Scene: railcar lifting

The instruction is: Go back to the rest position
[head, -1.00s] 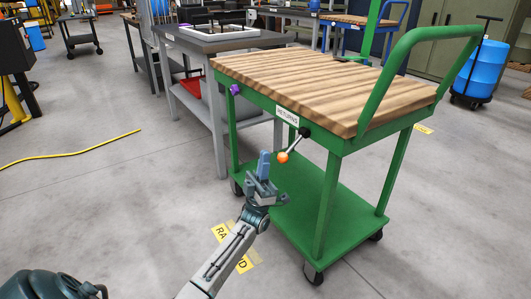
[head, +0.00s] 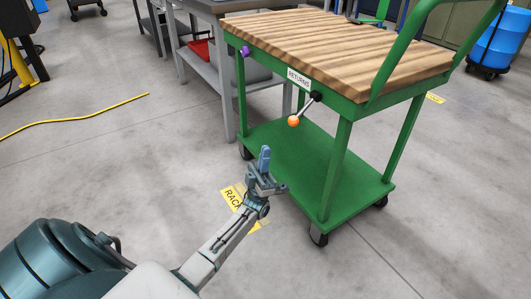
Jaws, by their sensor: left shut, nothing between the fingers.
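My left gripper (head: 264,158) is in the middle of the head view, at the end of my arm that comes in from the lower left. Its blue fingers are together and point up, with nothing between them. The cart's lever with an orange knob (head: 293,121) is up and to the right of the fingers, with a visible gap between. My right gripper is not in view.
The cart has a wooden top (head: 340,50) and a RETURNS label (head: 299,77). A grey workbench (head: 226,85) stands behind it. A yellow floor label (head: 234,197) lies below my gripper. A yellow cable (head: 75,117) crosses the left floor, which is otherwise largely clear.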

